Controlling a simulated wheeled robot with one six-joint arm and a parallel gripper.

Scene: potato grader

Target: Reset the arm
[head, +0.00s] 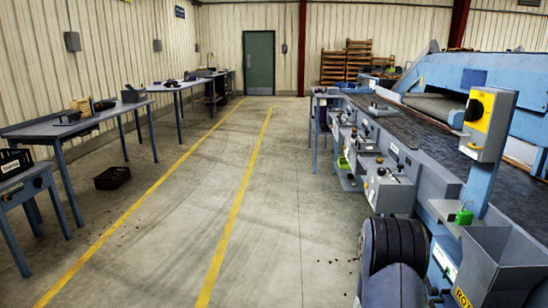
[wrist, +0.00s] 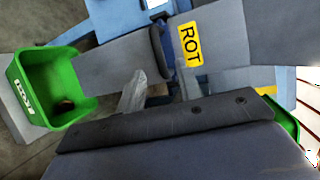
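The task names no object other than my arm. In the head view, a dark, ribbed, rounded part at the lower right, beside the grader, looks like my arm; my gripper does not show clearly there. In the wrist view, a small pale grey piece in the middle may be a fingertip, but I cannot tell whether the fingers are open or shut. I see nothing clearly held.
The wrist view shows a green bin (wrist: 22,92) and a yellow ROT label (wrist: 190,44) close by. In the head view, the grader's yellow control box (head: 488,124) and grey chute (head: 498,262) stand right. A black crate (head: 112,178) lies left. The aisle is clear.

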